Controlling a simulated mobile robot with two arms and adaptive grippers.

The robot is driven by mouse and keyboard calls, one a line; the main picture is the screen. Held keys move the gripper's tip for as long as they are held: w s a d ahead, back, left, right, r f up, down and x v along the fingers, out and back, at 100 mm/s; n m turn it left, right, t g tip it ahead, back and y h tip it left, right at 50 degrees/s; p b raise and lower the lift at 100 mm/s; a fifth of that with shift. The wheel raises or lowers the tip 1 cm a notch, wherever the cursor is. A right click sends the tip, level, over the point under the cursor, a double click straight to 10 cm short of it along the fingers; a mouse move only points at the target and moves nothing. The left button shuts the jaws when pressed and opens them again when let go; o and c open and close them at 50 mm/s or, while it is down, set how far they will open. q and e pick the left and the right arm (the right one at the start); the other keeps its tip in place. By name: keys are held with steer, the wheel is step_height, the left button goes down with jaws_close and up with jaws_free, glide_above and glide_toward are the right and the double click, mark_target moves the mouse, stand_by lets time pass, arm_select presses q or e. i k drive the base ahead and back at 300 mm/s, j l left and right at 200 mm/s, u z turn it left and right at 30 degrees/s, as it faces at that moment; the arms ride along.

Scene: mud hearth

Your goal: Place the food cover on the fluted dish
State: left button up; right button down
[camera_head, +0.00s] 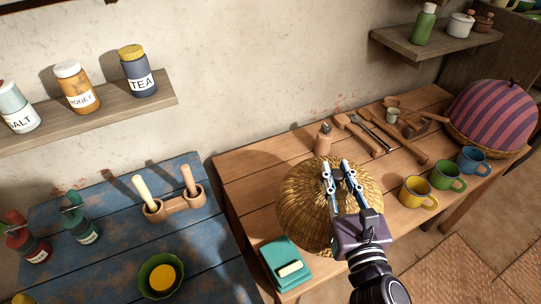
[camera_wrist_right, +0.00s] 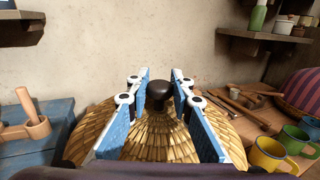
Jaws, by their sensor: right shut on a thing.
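A woven straw food cover (camera_head: 300,213), a wide dome, sits over the front of the wooden table. In the right wrist view the food cover (camera_wrist_right: 160,142) fills the lower middle, with a dark round knob (camera_wrist_right: 158,92) on top. My right gripper (camera_head: 338,172) is shut on this knob from above; its blue pads (camera_wrist_right: 161,88) stand on both sides of it. A green dish (camera_head: 146,271) with something yellow in it is on the blue table at lower left; I cannot tell clearly whether it is fluted. Whether the cover touches the wooden table is unclear. My left gripper is not in view.
A teal cloth (camera_head: 282,255) with a pale bar lies left of the cover. Yellow (camera_head: 417,193), green (camera_head: 447,176) and blue mugs (camera_head: 473,160) stand to its right. Wooden utensils and a clay bottle (camera_head: 323,142) are behind. A striped dome (camera_head: 492,112) stands at far right.

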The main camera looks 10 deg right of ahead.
mark_target(167, 281)
steer(key=k+j, duration=0.1)
steer(key=j, duration=0.4)
steer(key=k+j, duration=0.1)
steer(key=j, duration=0.35)
steer(key=k+j, duration=0.1)
steer(key=j, duration=0.4)
steer(key=k+j, duration=0.15)
steer(key=j, duration=0.3)
steer(key=k+j, duration=0.1)
steer(key=j, duration=0.4)
